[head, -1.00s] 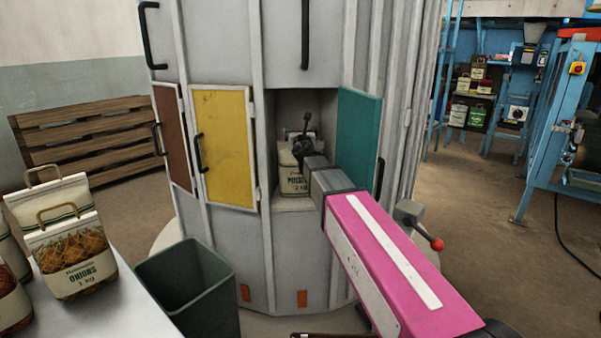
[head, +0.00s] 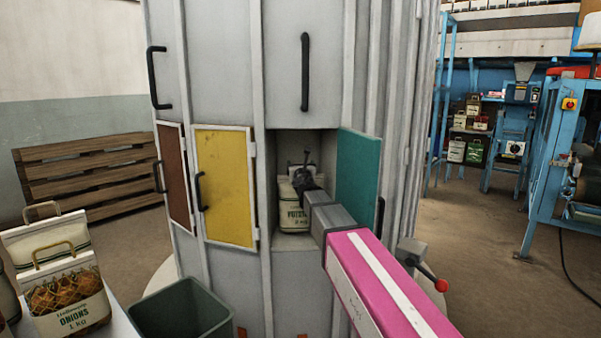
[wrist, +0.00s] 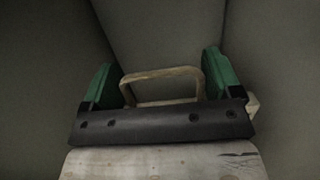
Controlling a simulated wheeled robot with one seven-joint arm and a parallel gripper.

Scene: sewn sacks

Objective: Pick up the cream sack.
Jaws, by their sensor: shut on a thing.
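The cream sack (head: 293,214) has dark green potato lettering and stands upright in an open compartment of the grey cabinet. My gripper (head: 302,178) reaches in at its top from the front, and my arm hides part of the sack's right side. The sack's cream top (wrist: 165,163) shows below. I cannot tell whether its base touches the compartment floor.
A teal door (head: 357,185) stands open right of the compartment, close to my arm. A shut yellow door (head: 224,185) is on its left. A green bin (head: 180,312) stands in front, beside a table with an onion sack (head: 68,300). A red-knobbed lever (head: 425,270) juts out at right.

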